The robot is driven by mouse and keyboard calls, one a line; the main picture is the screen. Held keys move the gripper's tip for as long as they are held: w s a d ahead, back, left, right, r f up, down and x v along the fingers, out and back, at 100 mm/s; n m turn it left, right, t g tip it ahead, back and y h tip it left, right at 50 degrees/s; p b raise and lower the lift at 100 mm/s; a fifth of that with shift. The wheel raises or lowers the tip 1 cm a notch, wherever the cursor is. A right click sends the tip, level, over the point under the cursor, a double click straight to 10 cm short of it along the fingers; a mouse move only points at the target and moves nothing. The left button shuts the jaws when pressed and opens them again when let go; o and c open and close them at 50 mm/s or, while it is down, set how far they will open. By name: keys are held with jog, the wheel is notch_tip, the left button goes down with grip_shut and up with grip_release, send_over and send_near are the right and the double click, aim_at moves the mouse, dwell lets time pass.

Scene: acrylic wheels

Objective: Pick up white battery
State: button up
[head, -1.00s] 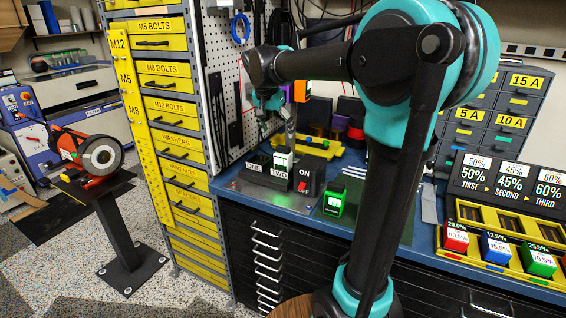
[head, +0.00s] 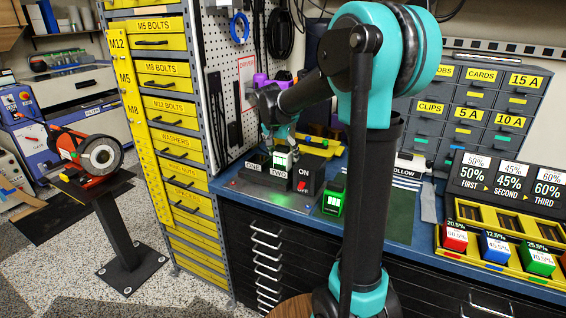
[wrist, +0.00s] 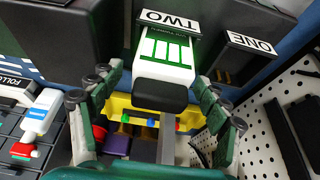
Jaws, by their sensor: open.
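The white battery (head: 282,159) stands in the slot labelled TWO of the dark charger box (head: 262,184) on the blue bench. In the wrist view the white battery (wrist: 165,52) shows green bars on its white face and a dark end, just below the TWO label. My gripper (wrist: 158,80) is open, with one finger on each side of the battery. I cannot tell whether a finger touches it. In the head view my gripper (head: 277,137) is at the battery's top, partly hidden by my arm. The slot labelled ONE (wrist: 245,55) looks empty.
A green battery (head: 333,201) stands right of the red ON switch (head: 302,186). A yellow holder (head: 318,148) lies behind the charger. A pegboard (head: 232,100) rises at the left. Red, blue and green boxes (head: 497,248) stand at the right.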

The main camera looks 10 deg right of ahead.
jog(key=c, duration=1.7)
jog(key=shift+o, duration=0.2)
jog(key=shift+r, duration=0.1)
notch_tip(320, 180, up, 25)
dwell(0.5)
